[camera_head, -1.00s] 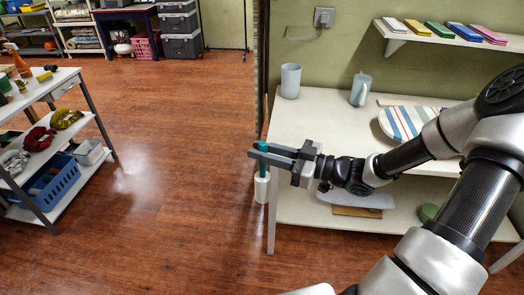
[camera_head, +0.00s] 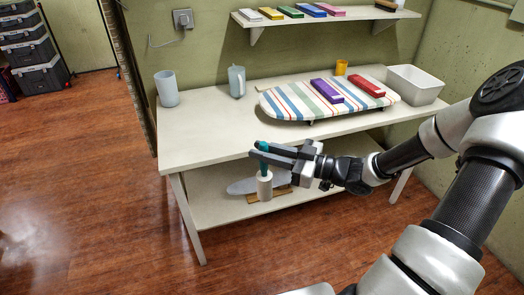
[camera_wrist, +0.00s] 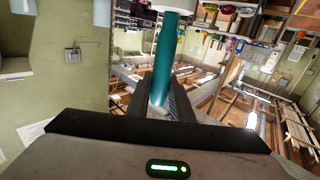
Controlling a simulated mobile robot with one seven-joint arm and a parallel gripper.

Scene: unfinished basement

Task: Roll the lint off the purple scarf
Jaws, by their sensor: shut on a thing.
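My gripper (camera_head: 272,152) is shut on the teal handle of a lint roller (camera_head: 264,186), whose white roll hangs below the jaws. The teal handle (camera_wrist: 163,62) also shows between the fingers in the wrist view. In the head view the roller is in front of the table's front edge, apart from the board. A folded purple scarf (camera_head: 326,91) lies on the striped ironing board (camera_head: 285,101) on the table. A folded red cloth (camera_head: 367,86) lies to its right on the same board. Any lint is too small to tell.
The white table (camera_head: 200,138) has free room at its left front. A grey cup (camera_head: 166,88) and a grey pitcher (camera_head: 236,81) stand behind. A yellow cup (camera_head: 341,67) and a white bin (camera_head: 415,85) stand near the board. A wall shelf (camera_head: 320,16) holds several folded cloths.

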